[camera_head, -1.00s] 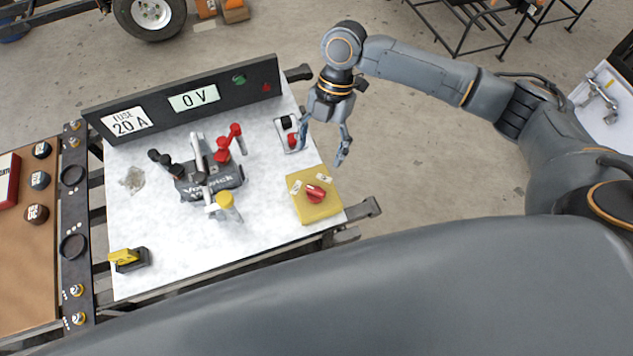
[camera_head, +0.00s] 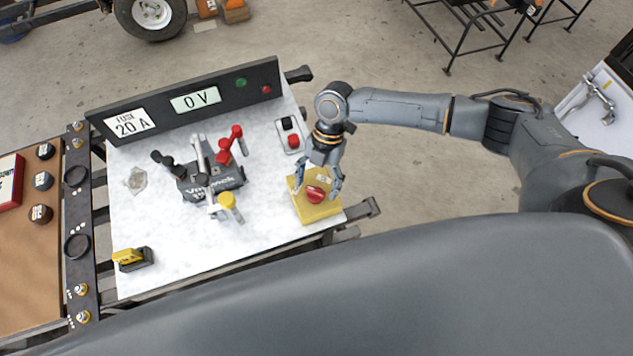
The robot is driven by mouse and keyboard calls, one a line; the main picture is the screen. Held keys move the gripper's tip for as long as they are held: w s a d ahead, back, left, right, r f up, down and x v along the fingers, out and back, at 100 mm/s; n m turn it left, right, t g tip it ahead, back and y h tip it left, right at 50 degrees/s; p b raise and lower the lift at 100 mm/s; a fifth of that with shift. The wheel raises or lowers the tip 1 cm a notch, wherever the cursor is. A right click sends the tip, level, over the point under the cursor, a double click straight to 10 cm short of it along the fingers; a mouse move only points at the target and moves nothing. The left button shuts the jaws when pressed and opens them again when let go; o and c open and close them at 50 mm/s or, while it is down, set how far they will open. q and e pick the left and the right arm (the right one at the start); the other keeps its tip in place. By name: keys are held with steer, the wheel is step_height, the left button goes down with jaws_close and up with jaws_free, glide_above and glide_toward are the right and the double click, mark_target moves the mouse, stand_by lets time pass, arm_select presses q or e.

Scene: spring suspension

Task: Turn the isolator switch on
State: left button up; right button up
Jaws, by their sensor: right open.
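The isolator switch is a yellow box (camera_head: 318,211) with a red rotary knob (camera_head: 315,194) on top, at the right front corner of the white board. My right gripper (camera_head: 315,194) is open, pointing down over the box, with one finger on either side of the knob. I cannot tell whether the fingers touch the knob. The gripper covers the far part of the box and part of its labels. The display on the black panel (camera_head: 262,81) reads "0 V". My left gripper is not in view.
On the white board (camera_head: 180,255) stand a dark device (camera_head: 212,185) with several clamps and levers, a red and black button unit (camera_head: 289,135), and a yellow and black part (camera_head: 132,258). A brown board (camera_head: 25,275) with knobs lies at left. The board's front middle is clear.

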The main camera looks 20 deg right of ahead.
steer(key=shift+s+a+f, duration=0.1)
steer(key=shift+s+f, duration=0.05)
steer(key=shift+f, duration=0.25)
steer(key=shift+c, duration=0.4)
steer(key=c, duration=1.1)
